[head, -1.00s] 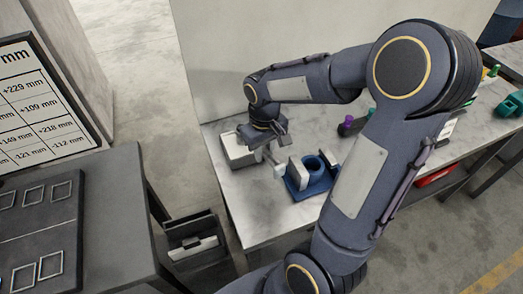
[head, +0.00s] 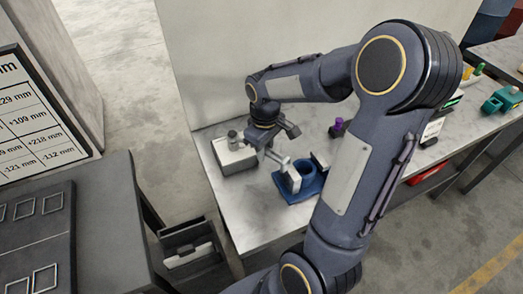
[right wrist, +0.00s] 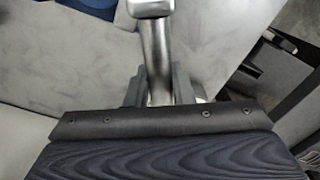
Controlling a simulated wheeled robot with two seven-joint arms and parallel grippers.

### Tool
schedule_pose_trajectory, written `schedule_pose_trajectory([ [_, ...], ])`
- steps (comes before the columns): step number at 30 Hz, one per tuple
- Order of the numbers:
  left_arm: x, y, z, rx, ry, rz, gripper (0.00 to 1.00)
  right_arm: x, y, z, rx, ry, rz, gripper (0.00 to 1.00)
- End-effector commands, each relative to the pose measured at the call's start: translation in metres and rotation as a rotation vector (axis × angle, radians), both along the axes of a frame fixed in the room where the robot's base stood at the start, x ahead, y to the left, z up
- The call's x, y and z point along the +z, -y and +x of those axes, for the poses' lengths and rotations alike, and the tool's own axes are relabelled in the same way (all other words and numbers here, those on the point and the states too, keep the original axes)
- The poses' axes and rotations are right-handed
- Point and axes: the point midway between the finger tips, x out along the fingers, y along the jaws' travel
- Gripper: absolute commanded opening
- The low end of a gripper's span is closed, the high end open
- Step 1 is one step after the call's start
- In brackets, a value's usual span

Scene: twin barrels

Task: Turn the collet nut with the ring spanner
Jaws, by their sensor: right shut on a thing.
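My right gripper (head: 267,158) is shut on a grey metal tool, which I take to be the ring spanner (head: 282,162). In the right wrist view its smooth shaft (right wrist: 156,58) stands between the two dark fingers (right wrist: 158,88), and its thicker end is cut off at the top edge. The gripper is above the bench, between a pale block and a blue holder. A small grey cylinder (head: 233,140), perhaps the collet nut, stands on the pale block (head: 236,160), left of the gripper and apart from it. My left gripper is out of view.
The blue holder (head: 305,187) with a round socket and pale uprights sits on the marble bench (head: 250,215), close right of the gripper. A purple-topped item (head: 338,126) stands behind it. A wall rises behind the bench. The bench front is clear.

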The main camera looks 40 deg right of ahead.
Motion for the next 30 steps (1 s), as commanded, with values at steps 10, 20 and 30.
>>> schedule_pose_trajectory([
  [10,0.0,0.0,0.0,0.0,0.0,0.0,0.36,0.001,0.003,0.001,0.016,0.004,-0.001,0.0],
  [20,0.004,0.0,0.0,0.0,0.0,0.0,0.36,0.001,0.017,0.006,0.14,0.004,-0.001,0.0],
  [30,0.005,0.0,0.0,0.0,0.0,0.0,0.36,0.001,0.022,0.008,0.191,0.005,-0.001,0.0],
])
